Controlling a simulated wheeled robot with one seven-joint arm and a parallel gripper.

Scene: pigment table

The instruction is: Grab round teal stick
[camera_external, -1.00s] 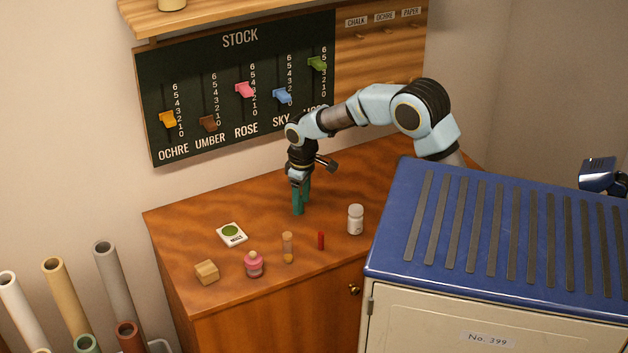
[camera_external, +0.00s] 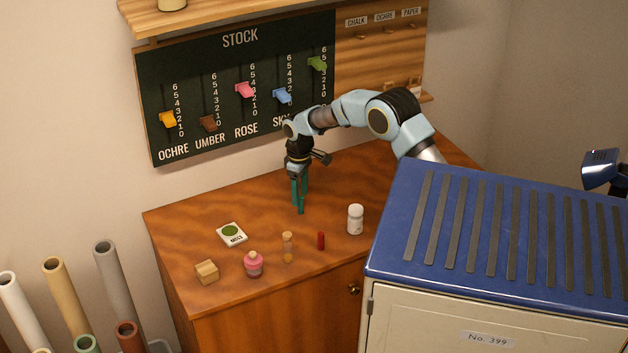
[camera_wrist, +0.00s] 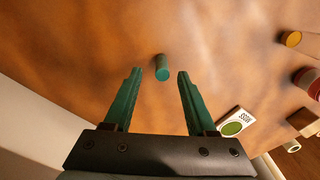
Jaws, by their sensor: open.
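The round teal stick (camera_wrist: 162,68) stands on the brown tabletop in the wrist view, its round end facing the camera. It lies just beyond my gripper's fingertips, roughly midway between them and touching neither. My gripper (camera_wrist: 161,74) is open and empty, with teal fingers spread apart. In the external view my gripper (camera_external: 300,196) points down over the back middle of the table. There the stick cannot be told clearly from the teal fingers.
On the table (camera_external: 190,245) stand a white bottle (camera_external: 355,220), a red stick (camera_external: 321,241), a corked vial (camera_external: 287,248), a pink jar (camera_external: 253,265), a wooden block (camera_external: 206,272) and a green-dotted card (camera_external: 231,233). The stock board (camera_external: 240,90) is behind. A blue-topped cabinet (camera_external: 500,235) fills the right.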

